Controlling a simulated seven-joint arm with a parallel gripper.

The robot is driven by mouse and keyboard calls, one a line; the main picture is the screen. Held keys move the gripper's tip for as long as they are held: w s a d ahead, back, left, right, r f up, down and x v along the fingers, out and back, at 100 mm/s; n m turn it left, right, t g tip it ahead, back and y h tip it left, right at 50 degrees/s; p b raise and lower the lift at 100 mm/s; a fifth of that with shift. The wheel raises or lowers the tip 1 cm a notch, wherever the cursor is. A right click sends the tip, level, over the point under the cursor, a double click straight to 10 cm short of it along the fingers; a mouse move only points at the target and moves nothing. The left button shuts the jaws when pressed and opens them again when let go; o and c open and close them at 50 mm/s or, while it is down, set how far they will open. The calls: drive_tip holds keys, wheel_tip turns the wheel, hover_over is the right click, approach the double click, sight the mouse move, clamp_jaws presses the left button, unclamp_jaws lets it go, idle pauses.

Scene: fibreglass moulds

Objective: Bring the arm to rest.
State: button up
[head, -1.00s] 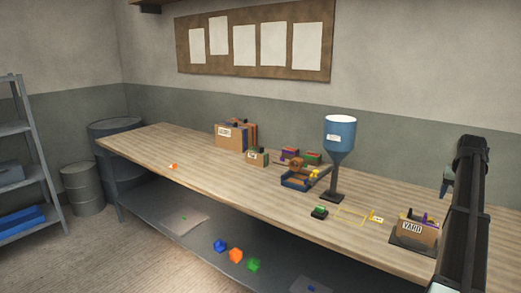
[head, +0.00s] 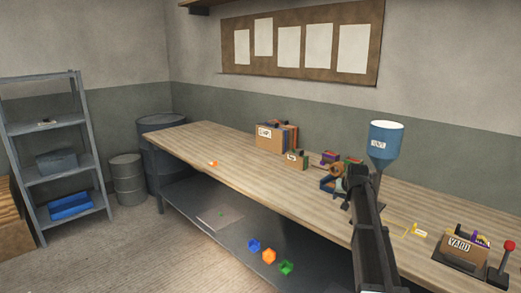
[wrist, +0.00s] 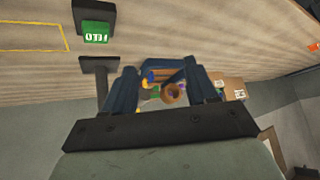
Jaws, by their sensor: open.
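My dark arm (head: 368,235) rises from the lower edge of the head view and crosses in front of the bench. Its far end overlaps the blue hopper's stand, and my gripper's fingers cannot be made out there. In the wrist view my gripper (wrist: 162,88) is open, with two dark blue fingers apart. Between and beyond them show a blue tray and a round brown thing (wrist: 172,96). I see nothing held.
The wooden bench (head: 235,150) carries a blue hopper (head: 386,138), labelled boxes (head: 270,138), a box marked YARD (head: 461,248) and a red-knobbed lever (head: 509,246). An orange piece (head: 213,163) lies near the front edge. The bench's left end is mostly clear.

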drive_tip(key=s+a+f+n+y, duration=0.1)
drive_tip(key=a+f, duration=0.4)
drive_tip(key=a, duration=0.3)
drive_tip(key=a+f+n, duration=0.1)
drive_tip(key=a+f, duration=0.4)
drive_tip(key=a, duration=0.3)
drive_tip(key=s+a+f+g, duration=0.1)
drive_tip(key=s+f+g, duration=0.1)
drive_tip(key=s+f, duration=0.8)
drive_tip(key=s+f+g, duration=0.2)
drive_tip(key=s+f, duration=0.3)
drive_tip(key=f, duration=0.9)
drive_tip(key=s+f+g, duration=0.3)
drive_tip(key=s+f, duration=0.5)
drive_tip(key=s, duration=0.4)
drive_tip(key=s+f+g, duration=0.2)
drive_tip(key=s+f, duration=0.7)
drive_tip(key=s, duration=0.3)
drive_tip(key=s+f+g, duration=0.2)
drive_tip(key=s, duration=1.1)
drive_tip(key=s+f+g, duration=0.3)
drive_tip(key=s, duration=1)
drive_tip(key=shift+s+d+f+n+g, duration=0.25)
drive_tip(key=shift+s+d+n+g, duration=0.05)
drive_tip(key=shift+d+n, duration=0.1)
